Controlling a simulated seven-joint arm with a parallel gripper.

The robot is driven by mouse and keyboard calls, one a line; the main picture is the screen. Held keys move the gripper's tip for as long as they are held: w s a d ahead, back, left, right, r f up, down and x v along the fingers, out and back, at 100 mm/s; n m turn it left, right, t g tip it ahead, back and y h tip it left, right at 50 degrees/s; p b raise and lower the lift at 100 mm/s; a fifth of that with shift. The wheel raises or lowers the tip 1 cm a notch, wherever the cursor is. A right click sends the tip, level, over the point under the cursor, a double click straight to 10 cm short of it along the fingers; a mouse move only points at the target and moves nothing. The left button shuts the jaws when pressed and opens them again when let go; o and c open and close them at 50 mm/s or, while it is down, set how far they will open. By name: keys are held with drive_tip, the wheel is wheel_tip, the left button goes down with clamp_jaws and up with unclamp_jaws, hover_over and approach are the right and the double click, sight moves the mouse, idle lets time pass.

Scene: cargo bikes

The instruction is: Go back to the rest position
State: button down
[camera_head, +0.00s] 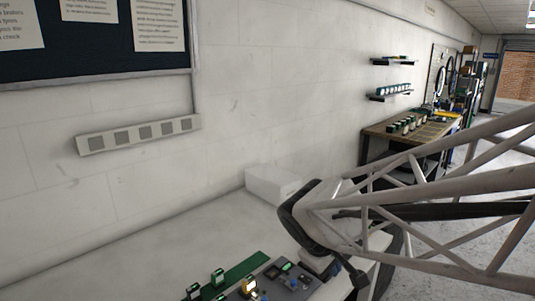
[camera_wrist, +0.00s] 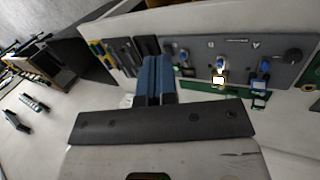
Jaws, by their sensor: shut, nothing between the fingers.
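My gripper (camera_wrist: 156,62) shows in the wrist view as two blue fingers pressed together, with nothing between them. In the head view my pale lattice arm comes in from the right and ends over the bench (camera_head: 150,250); the fingers cannot be made out there.
A small device (camera_head: 249,287) glows yellow-white by the panel, beside a green strip (camera_head: 240,272) with small green devices. A white box (camera_head: 272,184) stands against the wall. Dark holders (camera_wrist: 122,52) lie left of my fingers. The bench's left part is clear.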

drive_tip(key=s+d+r+m+y, duration=0.1)
drive_tip(key=s+d+m+y, duration=0.1)
drive_tip(key=s+m, duration=0.2)
drive_tip(key=s+d+r+m+y, duration=0.2)
drive_tip(key=s+d+m, duration=0.1)
drive_tip(key=s, duration=0.8)
drive_tip(key=shift+m, duration=0.4)
